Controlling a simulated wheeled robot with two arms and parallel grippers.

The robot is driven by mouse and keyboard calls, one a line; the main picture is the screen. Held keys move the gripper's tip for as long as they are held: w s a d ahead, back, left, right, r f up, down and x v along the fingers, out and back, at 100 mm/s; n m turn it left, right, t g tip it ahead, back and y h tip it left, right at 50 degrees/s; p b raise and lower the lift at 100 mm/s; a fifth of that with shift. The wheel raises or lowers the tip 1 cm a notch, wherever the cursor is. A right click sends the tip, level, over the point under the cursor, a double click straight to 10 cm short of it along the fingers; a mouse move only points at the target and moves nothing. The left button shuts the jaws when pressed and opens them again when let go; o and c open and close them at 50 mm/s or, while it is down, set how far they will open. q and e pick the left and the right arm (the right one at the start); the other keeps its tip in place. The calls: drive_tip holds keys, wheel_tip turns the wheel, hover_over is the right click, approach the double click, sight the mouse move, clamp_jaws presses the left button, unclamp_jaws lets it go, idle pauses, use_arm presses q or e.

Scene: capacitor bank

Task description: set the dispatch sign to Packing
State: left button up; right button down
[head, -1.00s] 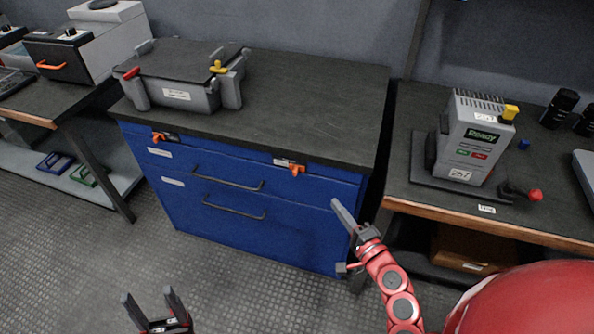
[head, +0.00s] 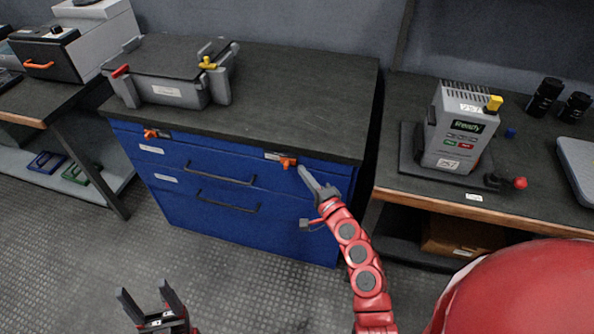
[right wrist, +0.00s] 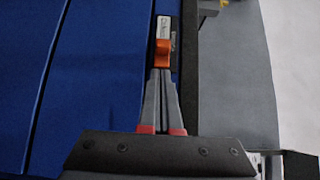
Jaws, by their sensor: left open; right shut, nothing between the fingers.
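The blue cabinet (head: 230,225) has two orange knobs on small plates along its top front edge: a left knob (head: 152,133) and a right knob (head: 288,163). A white label with small dark text sits beside the right knob; I cannot read it, nor tell which fixture is the dispatch sign. My right gripper (head: 302,170) is shut and empty, its tips at the right knob. In the right wrist view the orange knob (right wrist: 162,53) lies right at the fingertips (right wrist: 160,74); I cannot tell if they touch. My left gripper (head: 146,288) is open and empty above the floor.
A grey lidded box (head: 170,85) with red and yellow levers stands on the cabinet's dark top. Open floor lies in front.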

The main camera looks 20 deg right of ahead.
sight(287, 164)
drive_tip(key=shift+w+a, duration=0.3)
drive_tip(key=shift+a, duration=0.2)
drive_tip(key=shift+w+a, duration=0.3)
drive_tip(key=shift+a, duration=0.2)
drive_tip(key=w+a, duration=0.2)
drive_tip(key=a, duration=0.1)
drive_tip(key=w+a, duration=0.1)
drive_tip(key=shift+a+r, duration=0.1)
drive_tip(key=shift+a, duration=0.1)
